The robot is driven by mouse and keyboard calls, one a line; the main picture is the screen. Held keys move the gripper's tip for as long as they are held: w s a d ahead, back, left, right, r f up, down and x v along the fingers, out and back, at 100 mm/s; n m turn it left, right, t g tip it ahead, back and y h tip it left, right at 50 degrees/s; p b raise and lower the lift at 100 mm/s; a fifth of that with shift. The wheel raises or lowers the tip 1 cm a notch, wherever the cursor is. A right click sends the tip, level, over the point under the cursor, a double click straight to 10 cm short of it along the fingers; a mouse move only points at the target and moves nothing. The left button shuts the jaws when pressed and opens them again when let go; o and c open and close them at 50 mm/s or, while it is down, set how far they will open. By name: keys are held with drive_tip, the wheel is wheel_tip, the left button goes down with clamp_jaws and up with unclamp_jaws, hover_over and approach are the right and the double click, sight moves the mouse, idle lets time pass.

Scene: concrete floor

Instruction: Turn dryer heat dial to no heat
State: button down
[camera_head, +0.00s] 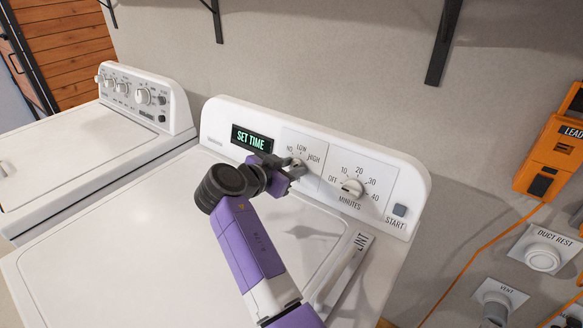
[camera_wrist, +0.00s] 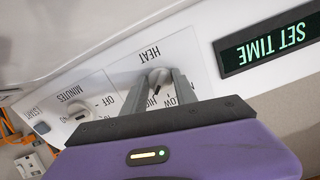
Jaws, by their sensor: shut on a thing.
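The heat dial (camera_head: 298,163) is a small white knob on the dryer's (camera_head: 120,235) slanted back panel, between the green SET TIME display and the minutes dial. NO, LOW and HIGH are printed around it. My gripper (camera_head: 291,170) is at this dial and partly covers it in the head view. In the wrist view the knob (camera_wrist: 157,78) sits between the two fingertips of my gripper (camera_wrist: 160,74), which is shut on it. The HEAT label, LOW and HIGH show there; NO is hidden. I cannot tell where the knob points.
The minutes dial (camera_head: 352,187) is close to the right, with the START button (camera_head: 399,210) beyond it. The lint handle (camera_head: 345,268) lies on the dryer top. A second white machine (camera_head: 85,150) stands left. Wall fittings and an orange box (camera_head: 552,150) are at right.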

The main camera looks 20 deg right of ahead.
drive_tip(key=shift+n, duration=0.3)
drive_tip(key=n, duration=0.3)
drive_tip(key=shift+n, duration=0.3)
drive_tip(key=n+p, duration=0.1)
drive_tip(key=n, duration=0.3)
drive_tip(key=shift+r+g+h, duration=0.1)
drive_tip(key=shift+g+h, duration=0.2)
drive_tip(key=shift+h, duration=0.1)
drive_tip(key=n+p, duration=0.2)
drive_tip(key=n, duration=0.3)
drive_tip(key=shift+p, duration=0.35)
drive_tip(key=shift+a+n+p, duration=0.1)
drive_tip(key=shift+n+p, duration=0.65)
drive_tip(key=shift+n, duration=1.25)
drive_tip(key=c, duration=1)
unclamp_jaws()
drive_tip(key=shift+o, duration=0.2)
